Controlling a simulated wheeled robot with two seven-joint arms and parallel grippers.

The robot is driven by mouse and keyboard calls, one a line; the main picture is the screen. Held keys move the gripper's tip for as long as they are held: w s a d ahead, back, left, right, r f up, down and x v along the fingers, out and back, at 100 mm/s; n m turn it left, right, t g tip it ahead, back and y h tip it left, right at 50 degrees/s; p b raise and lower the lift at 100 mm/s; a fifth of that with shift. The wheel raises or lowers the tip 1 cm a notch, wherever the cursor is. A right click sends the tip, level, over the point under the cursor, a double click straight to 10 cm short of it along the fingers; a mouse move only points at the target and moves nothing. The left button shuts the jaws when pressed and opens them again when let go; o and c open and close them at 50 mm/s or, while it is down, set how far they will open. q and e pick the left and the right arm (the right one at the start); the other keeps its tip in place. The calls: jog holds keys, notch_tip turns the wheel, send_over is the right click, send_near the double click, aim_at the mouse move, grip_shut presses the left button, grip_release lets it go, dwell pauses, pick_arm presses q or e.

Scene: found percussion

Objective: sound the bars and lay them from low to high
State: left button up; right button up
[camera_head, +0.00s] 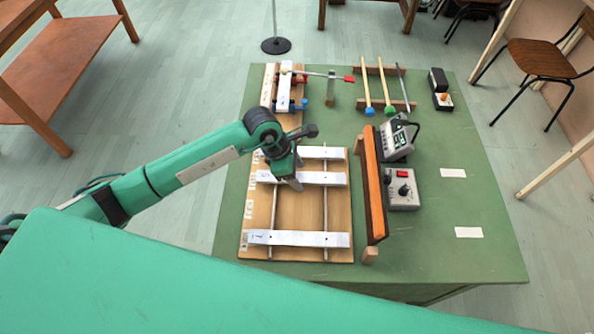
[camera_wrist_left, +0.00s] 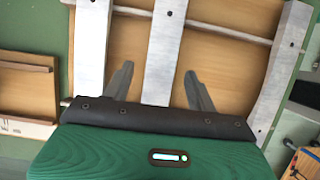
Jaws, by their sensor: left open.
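Three silvery metal bars lie crosswise on two rails of a wooden board: a far bar (camera_head: 327,153), a middle bar (camera_head: 325,178) and a near bar (camera_head: 298,238). In the left wrist view they are the left bar (camera_wrist_left: 92,45), the centre bar (camera_wrist_left: 164,50) and the right bar (camera_wrist_left: 281,70). Another bar (camera_head: 284,88) lies lengthwise on a smaller board at the back left. My left gripper (camera_head: 292,183) is open over the middle bar; its fingers (camera_wrist_left: 160,68) show on either side of it, and contact cannot be told. My right gripper is out of view.
Mallets with blue (camera_head: 369,110) and green (camera_head: 389,109) heads rest on a wooden rack. A long orange-topped piece (camera_head: 372,185) stands right of the board, beside a grey meter (camera_head: 396,140) and a control box (camera_head: 402,190). The table's right side (camera_head: 480,205) is mostly clear.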

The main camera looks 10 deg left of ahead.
pick_arm(q)
jog(key=b+v, duration=0.2)
jog(key=v, duration=1.2)
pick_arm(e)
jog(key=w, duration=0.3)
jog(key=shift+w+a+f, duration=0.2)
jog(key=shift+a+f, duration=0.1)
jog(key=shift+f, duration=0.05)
pick_arm(q)
jog(key=shift+d+f, duration=0.1)
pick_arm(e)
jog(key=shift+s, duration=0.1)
